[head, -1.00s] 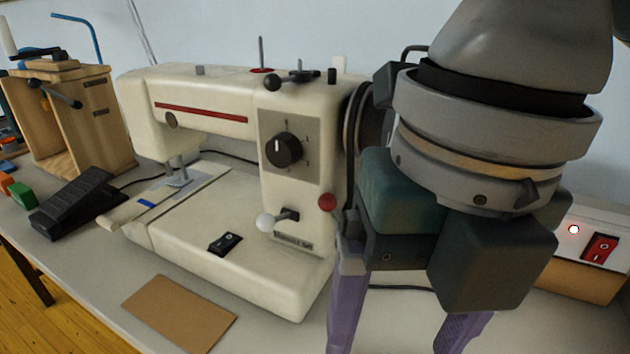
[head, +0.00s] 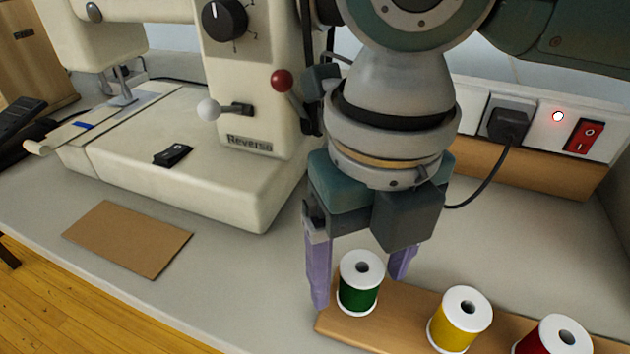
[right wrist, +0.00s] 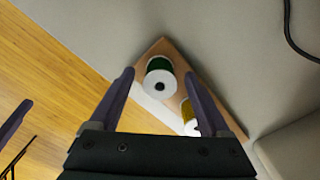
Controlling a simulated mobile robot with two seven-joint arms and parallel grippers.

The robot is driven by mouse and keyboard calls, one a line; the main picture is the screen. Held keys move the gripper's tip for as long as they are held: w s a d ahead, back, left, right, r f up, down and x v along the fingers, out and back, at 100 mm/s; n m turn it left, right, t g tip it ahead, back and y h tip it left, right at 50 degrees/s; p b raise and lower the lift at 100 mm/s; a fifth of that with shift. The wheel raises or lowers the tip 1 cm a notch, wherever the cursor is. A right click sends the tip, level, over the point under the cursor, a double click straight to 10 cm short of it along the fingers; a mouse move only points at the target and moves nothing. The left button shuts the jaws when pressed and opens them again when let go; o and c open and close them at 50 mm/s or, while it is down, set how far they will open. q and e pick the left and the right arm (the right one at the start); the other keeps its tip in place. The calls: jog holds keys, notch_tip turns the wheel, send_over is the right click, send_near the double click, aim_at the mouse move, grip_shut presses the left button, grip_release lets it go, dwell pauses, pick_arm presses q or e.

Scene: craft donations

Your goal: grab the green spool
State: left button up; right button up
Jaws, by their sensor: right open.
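The green spool (head: 358,297), with white ends, stands upright on a wooden board (head: 398,331) at its left end. My right gripper (head: 360,288) is open and points down, with one purple finger on each side of the green spool in the picture. In the right wrist view the green spool (right wrist: 159,65) shows between the two open fingertips (right wrist: 159,73), with no contact visible. How far down the fingers reach beside it is hard to tell. A purple finger-like piece at that view's left edge looks like my left gripper (right wrist: 14,122); its jaw state is unclear.
A yellow spool (head: 458,326) and a red spool (head: 535,345) stand to the right on the same board. The sewing machine (head: 190,150) is at the left, with a brown card (head: 128,238) before it. A power strip (head: 548,128) with a plugged cord is behind.

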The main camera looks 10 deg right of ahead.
jog(key=shift+f, duration=0.1)
grip_shut()
dwell(0.7)
